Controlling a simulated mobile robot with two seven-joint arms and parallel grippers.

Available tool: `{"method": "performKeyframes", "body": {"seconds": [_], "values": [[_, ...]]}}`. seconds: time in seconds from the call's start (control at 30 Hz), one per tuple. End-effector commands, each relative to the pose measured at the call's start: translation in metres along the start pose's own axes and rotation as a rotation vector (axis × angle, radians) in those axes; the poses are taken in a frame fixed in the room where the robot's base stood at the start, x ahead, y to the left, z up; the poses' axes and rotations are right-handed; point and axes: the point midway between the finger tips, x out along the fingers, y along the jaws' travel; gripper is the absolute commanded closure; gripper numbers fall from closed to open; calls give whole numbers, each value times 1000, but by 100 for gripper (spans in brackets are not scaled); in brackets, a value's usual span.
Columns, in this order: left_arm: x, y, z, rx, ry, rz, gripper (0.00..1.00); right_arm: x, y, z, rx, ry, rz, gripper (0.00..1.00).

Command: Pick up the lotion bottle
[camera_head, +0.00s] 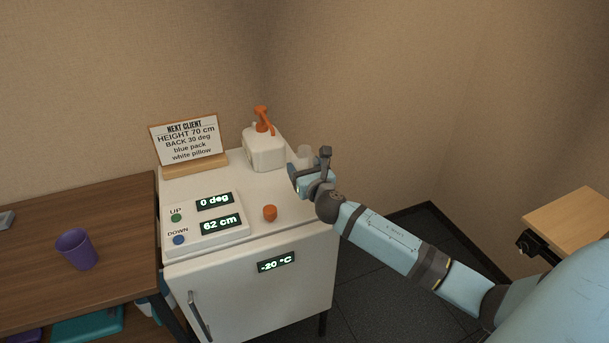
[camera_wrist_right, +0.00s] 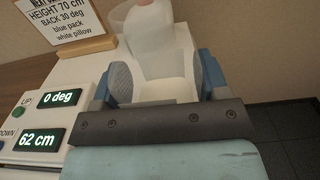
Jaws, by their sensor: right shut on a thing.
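A pale, translucent bottle (camera_head: 305,154) stands out just behind my right gripper (camera_head: 311,181), over the back right part of the white cabinet top. I take it for the lotion bottle. In the right wrist view, the pale bottle (camera_wrist_right: 148,50) shows between and beyond the grey finger pads of my right gripper (camera_wrist_right: 153,78), which is shut on it. Its lower part is hidden by the gripper in the head view, so I cannot tell whether it touches the top. My left gripper is not in view.
A white jug with an orange pump (camera_head: 264,151) stands left of the gripper. A sign (camera_head: 187,142), a control panel (camera_head: 205,222) and an orange knob (camera_head: 270,213) share the cabinet top (camera_head: 245,188). A purple cup (camera_head: 76,249) stands on the wooden table (camera_head: 110,205).

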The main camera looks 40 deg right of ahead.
Motion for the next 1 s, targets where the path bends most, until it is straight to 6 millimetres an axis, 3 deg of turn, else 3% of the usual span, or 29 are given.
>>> {"method": "performKeyframes", "body": {"seconds": [0.03, 0.4, 0.7, 1.0], "values": [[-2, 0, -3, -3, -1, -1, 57, 0, 0, 12, 0, -4, 0, 57], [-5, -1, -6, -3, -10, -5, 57, 0, 0, 61, 0, -3, 1, 57], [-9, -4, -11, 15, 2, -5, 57, 0, 0, 90, 0, -3, -1, 57], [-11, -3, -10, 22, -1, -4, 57, 0, 0, 107, 0, -2, 0, 57]]}}
